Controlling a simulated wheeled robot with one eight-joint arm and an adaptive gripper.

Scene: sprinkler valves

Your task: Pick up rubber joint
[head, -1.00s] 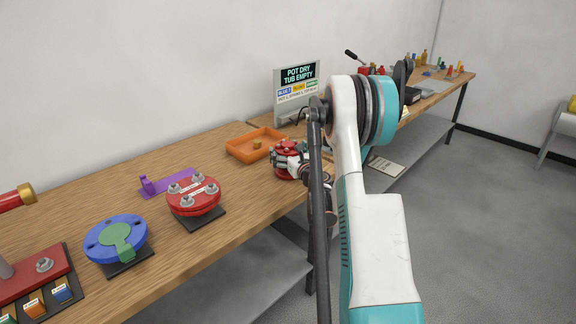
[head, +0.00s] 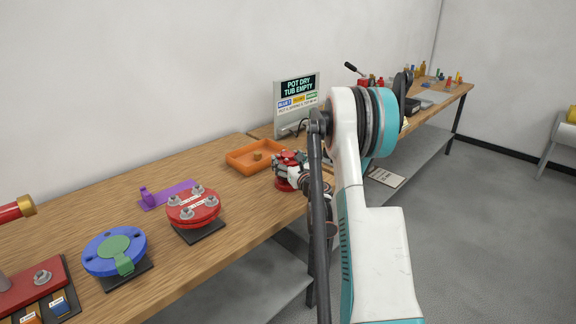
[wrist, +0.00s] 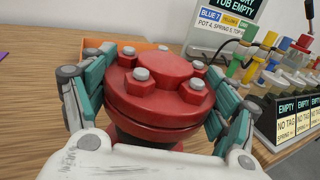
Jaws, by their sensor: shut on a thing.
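A round red bolted cover (wrist: 162,88) with several grey-topped bolts fills the middle of the wrist view. My gripper (wrist: 160,70) has its teal and grey fingers on both sides of this cover and is shut on it. In the head view my gripper (head: 291,161) is at the same red unit, whose red base (head: 284,185) shows on the bench near the front edge. My fingers and arm hide part of it. I cannot make out a separate rubber joint.
An orange tray (head: 238,165) with a small brown piece lies just behind-left. A red bolted flange (head: 193,206), a blue flange with a green centre (head: 115,250) and a purple bracket (head: 168,195) stand to the left. A sign (head: 298,103) stands behind. Labelled black holders (wrist: 289,122) are at the right.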

